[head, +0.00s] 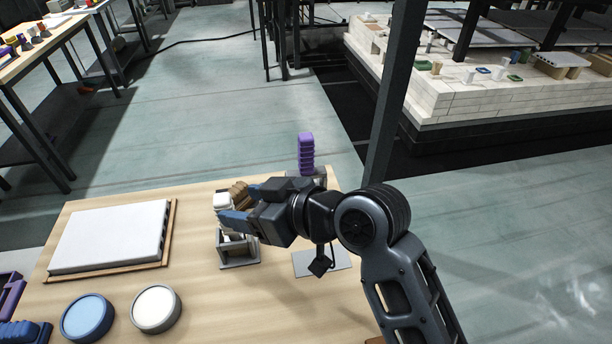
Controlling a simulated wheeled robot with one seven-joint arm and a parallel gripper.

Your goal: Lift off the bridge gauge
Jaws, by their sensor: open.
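My gripper (230,208) is open over the work table, its blue fingers pointing left. Close to the fingertips are a white block (221,201) and a tan ribbed piece (240,193). Below them a grey open-framed stand (237,250) rests on the table. A purple ribbed piece (305,153) stands upright on a grey support (315,173) behind my gripper. I cannot tell for sure which of these is the bridge gauge. The gripper partly hides the stand and the tan piece, and I cannot tell whether the fingers touch anything.
A white slab (110,238) lies on a wooden board at the left of the table (195,285). A blue round dish (87,318) and a white one (155,309) sit in front. Purple parts (10,295) are at the left edge. A dark post (395,95) rises behind my arm.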

